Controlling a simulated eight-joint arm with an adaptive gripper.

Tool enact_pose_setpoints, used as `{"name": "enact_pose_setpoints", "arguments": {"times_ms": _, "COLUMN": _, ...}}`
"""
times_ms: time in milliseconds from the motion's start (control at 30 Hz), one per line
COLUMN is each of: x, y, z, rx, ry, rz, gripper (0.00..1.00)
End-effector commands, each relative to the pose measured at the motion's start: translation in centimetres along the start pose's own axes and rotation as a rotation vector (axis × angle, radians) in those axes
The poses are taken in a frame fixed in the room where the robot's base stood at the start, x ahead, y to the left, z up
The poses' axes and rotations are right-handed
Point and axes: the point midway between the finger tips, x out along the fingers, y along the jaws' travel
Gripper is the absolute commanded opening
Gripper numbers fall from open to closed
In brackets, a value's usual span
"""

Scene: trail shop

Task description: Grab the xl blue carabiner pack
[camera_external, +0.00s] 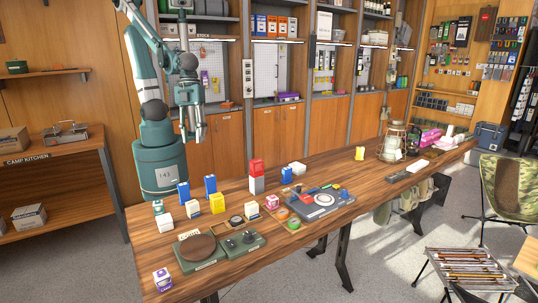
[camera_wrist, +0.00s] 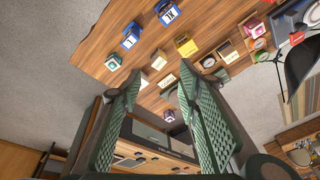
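Several small blue packs stand upright on the wooden table (camera_external: 330,165): one at the left (camera_external: 184,192), a taller one beside it (camera_external: 210,185), and one farther along (camera_external: 287,174). In the wrist view, one blue pack (camera_wrist: 168,12) has a white label that seems to carry two letters. Another blue pack (camera_wrist: 130,37) has a label with what looks like a single mark. I cannot read either surely. My gripper (camera_wrist: 160,85) is open and empty, fingers wide apart. In the external view my gripper (camera_external: 191,138) hangs above the table's back left, clear of the packs.
A red box (camera_external: 256,166) is behind.

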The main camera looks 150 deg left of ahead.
Motion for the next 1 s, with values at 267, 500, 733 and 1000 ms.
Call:
{"name": "enact_pose_setpoints", "arguments": {"times_ms": 267, "x": 3.3, "y": -1.6, "z": 1.9, "rx": 0.178, "ry": -0.005, "rz": 0.092, "gripper": 0.34}}
{"name": "enact_pose_setpoints", "arguments": {"times_ms": 500, "x": 6.1, "y": -2.6, "z": 3.8, "rx": 0.339, "ry": 0.017, "rz": 0.172, "gripper": 0.34}}
{"name": "enact_pose_setpoints", "arguments": {"times_ms": 733, "x": 8.8, "y": -3.5, "z": 5.7, "rx": 0.494, "ry": 0.059, "rz": 0.243, "gripper": 0.34}}
{"name": "enact_pose_setpoints", "arguments": {"times_ms": 1000, "x": 11.6, "y": -4.3, "z": 8.0, "rx": 0.666, "ry": 0.127, "rz": 0.311, "gripper": 0.34}}
